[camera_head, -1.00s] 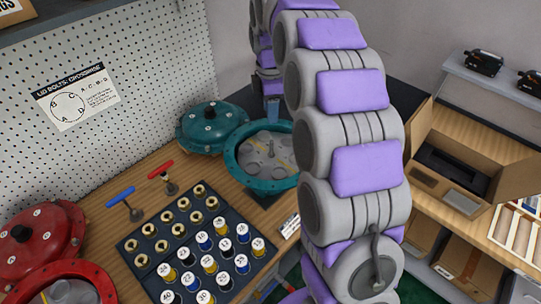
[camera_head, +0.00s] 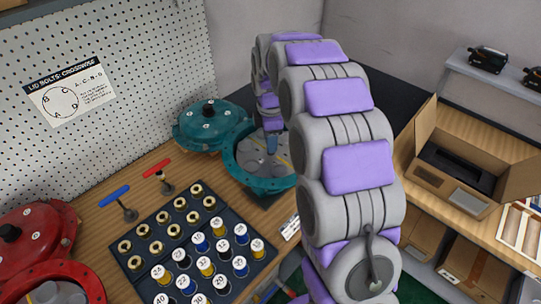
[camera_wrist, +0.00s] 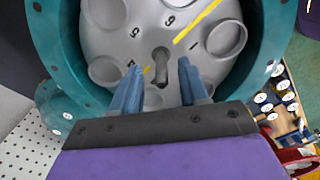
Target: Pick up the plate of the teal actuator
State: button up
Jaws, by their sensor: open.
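The open teal actuator (camera_head: 234,172) stands on the bench, and its round rim (camera_wrist: 268,45) surrounds the grey plate in the wrist view. The plate (camera_wrist: 110,38) has round recesses, numbers, a yellow stripe and an upright central stem (camera_wrist: 183,72). It lies inside the actuator, and part of it (camera_head: 250,158) shows in the head view. My gripper (camera_wrist: 158,65) is open, with its two blue fingers at either side of the stem in the picture. Nothing is held. Whether the fingers touch the stem or the plate I cannot tell.
A teal lid (camera_head: 208,126) lies behind the actuator. A dark tray (camera_head: 185,245) of brass pieces and numbered cylinders stands in front. Blue (camera_head: 115,196) and red (camera_head: 157,169) T-handles and a red actuator (camera_head: 92,285) are to the left. A pegboard (camera_head: 150,70) closes the back.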

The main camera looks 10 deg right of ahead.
jog(key=shift+s+f, duration=0.1)
jog(key=shift+f, duration=0.7)
jog(key=shift+r, duration=0.1)
grip_shut()
